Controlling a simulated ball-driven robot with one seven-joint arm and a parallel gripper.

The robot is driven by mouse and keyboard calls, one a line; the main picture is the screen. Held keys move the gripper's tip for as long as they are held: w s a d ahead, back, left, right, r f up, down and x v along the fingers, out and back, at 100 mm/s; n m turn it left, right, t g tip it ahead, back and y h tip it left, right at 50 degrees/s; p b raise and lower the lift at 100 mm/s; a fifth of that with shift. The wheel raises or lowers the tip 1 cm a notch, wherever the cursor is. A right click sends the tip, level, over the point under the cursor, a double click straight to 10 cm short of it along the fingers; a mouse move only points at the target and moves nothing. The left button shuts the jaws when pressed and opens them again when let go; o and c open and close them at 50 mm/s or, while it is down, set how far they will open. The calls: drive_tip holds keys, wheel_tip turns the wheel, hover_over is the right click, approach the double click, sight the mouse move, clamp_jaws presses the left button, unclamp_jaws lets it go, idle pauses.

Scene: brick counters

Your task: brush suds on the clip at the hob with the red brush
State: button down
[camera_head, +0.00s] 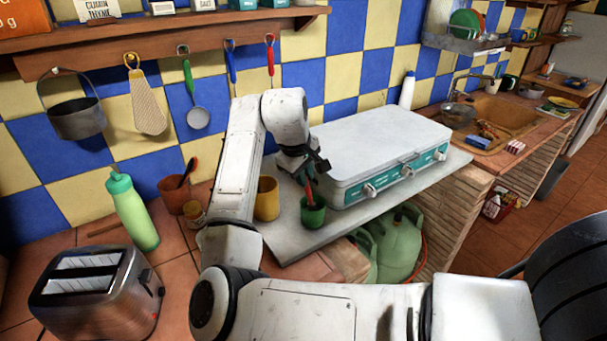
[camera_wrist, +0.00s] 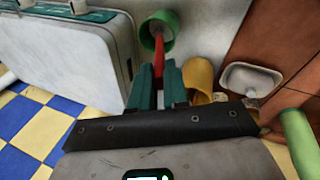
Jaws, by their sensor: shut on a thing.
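The red brush (camera_head: 309,193) stands with its lower end inside a green cup (camera_head: 313,215) on the grey slab in front of the hob. My gripper (camera_head: 309,174) is above the cup, shut on the upper part of the brush handle. In the wrist view the teal fingers (camera_wrist: 159,88) close on the red brush (camera_wrist: 159,62), which runs into the green cup (camera_wrist: 165,22). The brush head is hidden in the cup. The hob (camera_head: 375,145) is a closed white unit with a teal front and knobs, right of my gripper. I cannot make out the clip.
A yellow cup (camera_head: 267,200) stands just left of the green cup. Green gas bottles (camera_head: 399,245) with a red hose stand under the slab. A green bottle (camera_head: 133,212) and a toaster (camera_head: 98,292) are at the left. Utensils hang from the shelf (camera_head: 170,38) above.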

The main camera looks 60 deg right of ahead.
drive_tip(key=shift+r+p, duration=2.95)
drive_tip(key=shift+r, duration=0.1)
drive_tip(key=shift+f, duration=0.1)
